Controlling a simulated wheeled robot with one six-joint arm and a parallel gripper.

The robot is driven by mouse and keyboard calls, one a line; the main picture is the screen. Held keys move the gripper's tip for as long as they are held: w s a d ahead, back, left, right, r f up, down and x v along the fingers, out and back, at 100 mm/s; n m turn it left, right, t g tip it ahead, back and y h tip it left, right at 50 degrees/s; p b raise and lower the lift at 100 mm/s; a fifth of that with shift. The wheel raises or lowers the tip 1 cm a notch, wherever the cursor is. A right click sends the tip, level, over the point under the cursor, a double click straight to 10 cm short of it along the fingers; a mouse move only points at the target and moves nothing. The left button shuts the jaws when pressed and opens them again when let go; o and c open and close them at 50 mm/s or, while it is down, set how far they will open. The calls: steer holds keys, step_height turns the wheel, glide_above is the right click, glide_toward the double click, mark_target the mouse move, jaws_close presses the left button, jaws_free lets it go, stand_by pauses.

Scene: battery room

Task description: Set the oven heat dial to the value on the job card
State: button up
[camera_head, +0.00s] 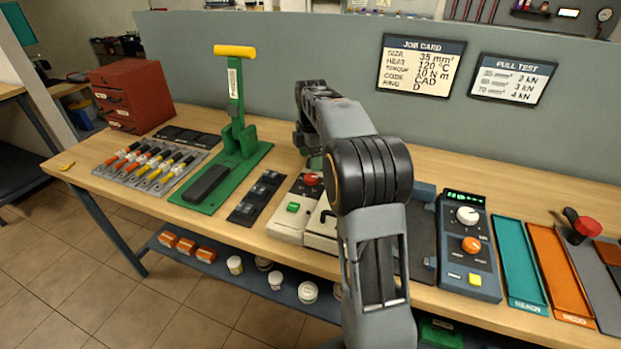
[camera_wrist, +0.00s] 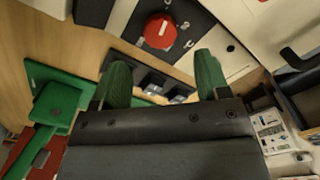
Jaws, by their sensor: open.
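The job card (camera_head: 421,66) on the back panel reads heat 120 °C. A cream unit (camera_head: 291,229) on the bench has a dark panel with a red round dial (camera_head: 312,179) and a green button (camera_head: 293,207). In the wrist view the red dial (camera_wrist: 159,30) carries a white mark; small white symbols beside it are unreadable. My gripper (camera_wrist: 163,77) is open and empty, its two green fingers apart. The dial shows beyond the fingertips, between them in the picture, with no visible contact. In the head view my arm hides part of the cream unit and most of my gripper.
A green lever press (camera_head: 236,140) stands left of the cream unit, with a dark tray (camera_head: 256,197) between. To the right are a grey meter (camera_head: 468,245) with white and orange knobs and the teal (camera_head: 519,262) and orange trays. A pull-test card (camera_head: 512,79) hangs beside the job card.

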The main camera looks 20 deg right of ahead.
mark_target(311, 177)
step_height(311, 177, down, 7)
steer(key=shift+r+b, duration=0.1)
steer(key=shift+b, duration=0.25)
steer(key=shift+c, duration=0.3)
